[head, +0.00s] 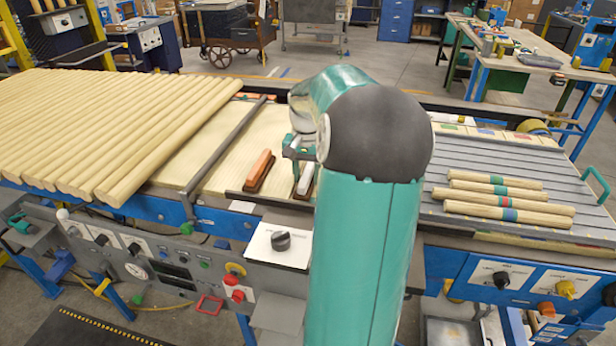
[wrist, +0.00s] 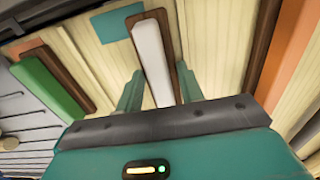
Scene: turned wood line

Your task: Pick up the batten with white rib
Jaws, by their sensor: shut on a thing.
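The batten with white rib (wrist: 152,55) has a brown base and a white strip on top. In the wrist view it lies between the two green fingers of my gripper (wrist: 160,78), which is shut on it. In the head view the batten (head: 306,178) shows only in part beside my arm, on the pale wooden surface; I cannot tell whether it touches that surface. My arm hides most of the gripper there. A batten with an orange rib (head: 260,171) lies to its left. A batten with a green rib (wrist: 52,84) is at the left in the wrist view.
Many pale round rods (head: 110,125) cover the left of the line. Several rods with coloured bands (head: 510,205) lie on the grey grooved deck (head: 465,155) at the right. A dark rail (head: 228,145) crosses the surface left of the battens.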

